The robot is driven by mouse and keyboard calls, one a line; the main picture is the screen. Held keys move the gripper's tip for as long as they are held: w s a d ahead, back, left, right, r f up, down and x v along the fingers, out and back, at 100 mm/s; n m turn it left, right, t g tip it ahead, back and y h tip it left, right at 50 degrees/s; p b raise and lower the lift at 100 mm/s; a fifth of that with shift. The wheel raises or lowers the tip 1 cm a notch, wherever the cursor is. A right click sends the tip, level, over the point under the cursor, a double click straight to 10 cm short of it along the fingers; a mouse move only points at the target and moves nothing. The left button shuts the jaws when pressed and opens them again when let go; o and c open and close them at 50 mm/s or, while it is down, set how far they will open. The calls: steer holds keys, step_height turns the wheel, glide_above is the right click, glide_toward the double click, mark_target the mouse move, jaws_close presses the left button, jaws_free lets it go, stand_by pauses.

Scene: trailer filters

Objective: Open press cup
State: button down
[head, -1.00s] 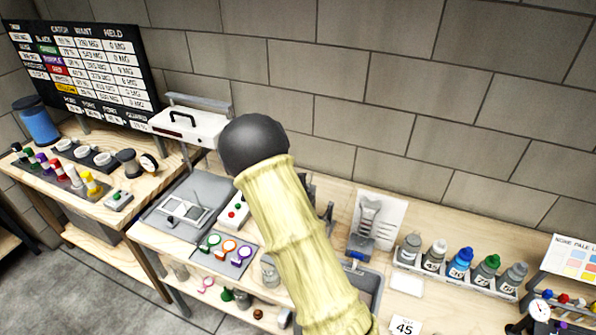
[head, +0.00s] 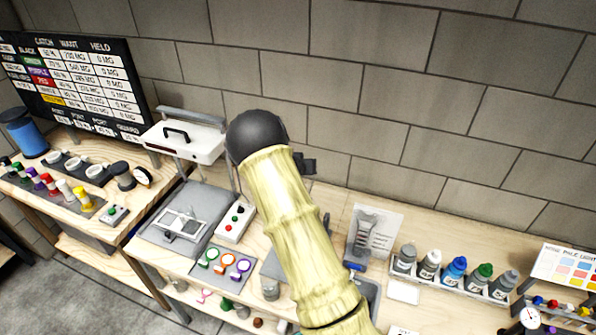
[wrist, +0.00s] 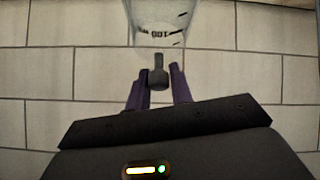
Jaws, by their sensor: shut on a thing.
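My gripper (wrist: 160,70) is shut on the dark grey handle (wrist: 159,79) of a clear cup (wrist: 160,22) in the wrist view. The cup carries dark markings that look like "100", and the top of the frame cuts it off. I cannot tell whether it is the press cup. In the head view my arm hides most of the gripper and the cup; a dark piece shows just right of the arm. A press-like device has a white upper part (head: 203,147) with a black handle, raised above a grey base (head: 157,235) with a metal plate.
A control box (head: 236,222) and a purple-grey mat (head: 207,270) with coloured rings lie by the press. A row of bottles (head: 455,270) and a small scoop stand (head: 372,235) are at right. The block wall (head: 400,90) rises close behind the bench.

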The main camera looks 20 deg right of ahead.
steer(key=shift+w+d+f, duration=0.2)
steer(key=shift+w+d, duration=0.2)
steer(key=shift+d, duration=0.1)
steer(key=shift+w+d+f, duration=0.2)
steer(key=shift+w+d, duration=0.2)
steer(key=shift+d, duration=0.05)
steer(key=c, duration=1.7)
jaws_free()
steer(key=shift+f, duration=0.1)
steer(key=o, duration=0.4)
steer(key=shift+c, duration=0.2)
steer(key=shift+o, duration=0.2)
steer(key=shift+w, duration=0.1)
steer(key=shift+a, duration=0.1)
steer(key=shift+s+a+r+b, duration=0.25)
steer(key=shift+s+r+b, duration=0.05)
steer(key=shift+r+b, duration=0.1)
steer(key=v, duration=1.6)
